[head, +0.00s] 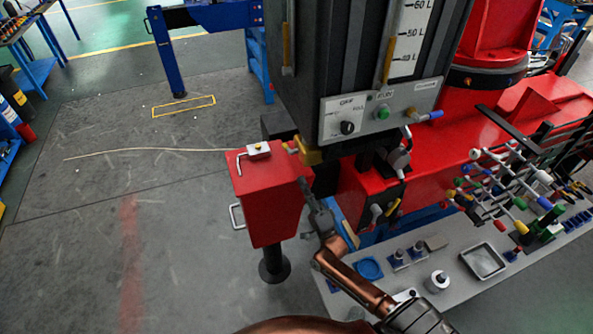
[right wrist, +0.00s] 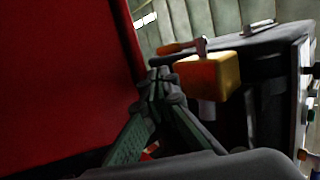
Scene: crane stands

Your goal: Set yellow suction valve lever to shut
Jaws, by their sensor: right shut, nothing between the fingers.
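A yellow valve block (head: 310,156) sits under the bottom left corner of the dark tank, just behind the red box. In the right wrist view the yellow block (right wrist: 208,76) shows larger, right of the fingertips. A small lever with an orange-yellow grip (right wrist: 178,48) lies across its top, pointing left. My right gripper (head: 303,183) is shut and empty, in front of and below the block at the red box's right side. In the right wrist view its fingertips (right wrist: 158,78) meet, apart from the block. My left gripper is not in view.
The red box (head: 268,205) with a small lever on top stands close left of my right gripper. The tank's control panel (head: 380,112) is above right. A grey bench (head: 440,255) with a tray and a tool rack is at the right.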

